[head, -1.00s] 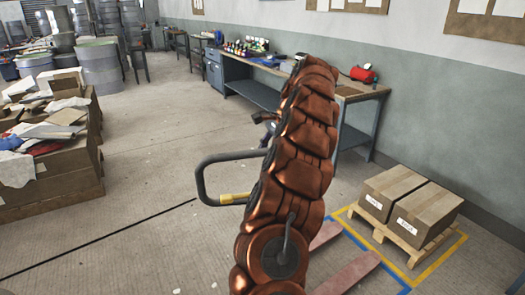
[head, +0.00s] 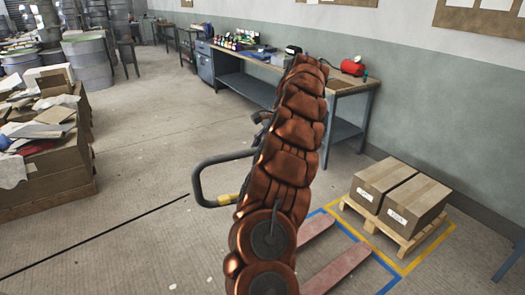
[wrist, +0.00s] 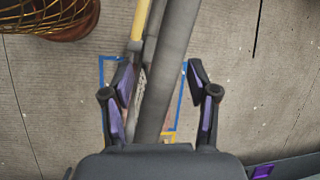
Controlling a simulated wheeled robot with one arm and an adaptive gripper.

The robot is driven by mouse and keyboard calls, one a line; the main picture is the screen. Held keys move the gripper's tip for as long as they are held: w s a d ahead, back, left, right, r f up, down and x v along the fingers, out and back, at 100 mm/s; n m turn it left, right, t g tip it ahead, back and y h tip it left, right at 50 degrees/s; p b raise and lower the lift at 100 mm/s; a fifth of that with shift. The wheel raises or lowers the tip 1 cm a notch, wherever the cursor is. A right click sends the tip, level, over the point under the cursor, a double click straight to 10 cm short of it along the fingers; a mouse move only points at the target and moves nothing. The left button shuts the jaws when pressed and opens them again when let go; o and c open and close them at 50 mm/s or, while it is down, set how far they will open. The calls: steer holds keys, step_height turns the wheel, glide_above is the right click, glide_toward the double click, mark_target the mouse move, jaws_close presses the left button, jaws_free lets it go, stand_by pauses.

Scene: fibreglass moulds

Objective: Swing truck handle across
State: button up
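The truck handle (head: 196,184) is a dark loop with a yellow section, sticking out left of my arm in the head view. The truck's reddish forks (head: 338,271) lie low to the right of my arm, and its body is mostly hidden behind the arm. In the wrist view, a thick dark bar (wrist: 168,75), seemingly part of the handle, runs between the fingers of my gripper (wrist: 161,70). The fingers are apart, with a clear gap to the right of the bar. The left finger is close to the bar; contact is unclear. A yellow piece (wrist: 139,22) lies beside the bar.
A pallet (head: 408,242) with two cardboard boxes (head: 398,195) stands right of the forks inside yellow floor tape. A workbench (head: 345,88) runs along the wall. Stacked cartons (head: 50,175) stand at the left. The floor (head: 150,120) between them is open.

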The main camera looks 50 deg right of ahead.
steer(key=shift+a, duration=0.1)
steer(key=shift+w+a+r+p, duration=0.15)
steer(key=shift+a+r+p, duration=0.35)
steer(key=shift+r+p, duration=0.75)
steer(key=shift+w+a+r+p, duration=0.15)
steer(key=shift+a+r+p, duration=0.45)
steer(key=shift+r, duration=1.1)
steer(key=shift+w+a+r+p, duration=0.15)
steer(key=shift+a+r+p, duration=0.2)
steer(key=shift+r+p, duration=0.95)
steer(key=shift+r+b, duration=0.2)
steer(key=shift+b, duration=0.1)
